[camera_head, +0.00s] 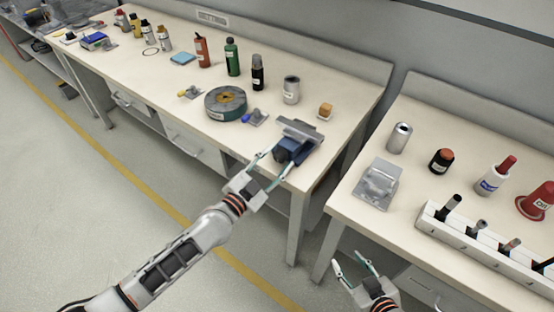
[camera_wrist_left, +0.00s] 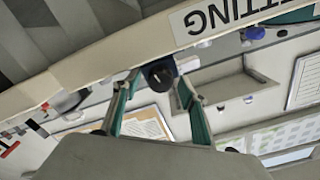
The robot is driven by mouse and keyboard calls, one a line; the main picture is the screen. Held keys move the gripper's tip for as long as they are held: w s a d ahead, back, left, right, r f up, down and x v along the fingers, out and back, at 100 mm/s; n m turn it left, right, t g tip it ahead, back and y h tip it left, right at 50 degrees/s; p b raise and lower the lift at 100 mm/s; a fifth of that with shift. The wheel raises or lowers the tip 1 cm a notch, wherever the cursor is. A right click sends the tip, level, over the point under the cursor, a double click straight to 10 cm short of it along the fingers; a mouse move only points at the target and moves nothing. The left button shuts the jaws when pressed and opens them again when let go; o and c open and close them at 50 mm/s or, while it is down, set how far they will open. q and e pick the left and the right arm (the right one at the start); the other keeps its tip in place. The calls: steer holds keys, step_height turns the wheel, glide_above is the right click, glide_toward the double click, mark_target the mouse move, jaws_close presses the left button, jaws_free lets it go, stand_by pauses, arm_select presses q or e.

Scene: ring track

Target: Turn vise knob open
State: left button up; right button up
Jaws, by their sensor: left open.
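The vise (camera_head: 293,148) is blue with grey jaws. It sits at the front right corner of the long bench in the head view. My left gripper (camera_head: 271,166) is open at the front of the vise, with one finger on each side. In the left wrist view, a dark round knob (camera_wrist_left: 159,72) shows between the two spread fingertips of my left gripper (camera_wrist_left: 158,82). I cannot tell whether the fingers touch it. In the head view the knob is not clearly seen. My right gripper (camera_head: 348,258) is open and empty, in front of the right bench.
The right bench holds a metal bracket (camera_head: 378,184), bottles and a white rack (camera_head: 480,240). A gap separates the benches.

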arm_select(q)
steer(key=c, duration=1.1)
arm_select(e)
steer(key=shift+w+r, duration=0.25)
steer(key=shift+r, duration=0.1)
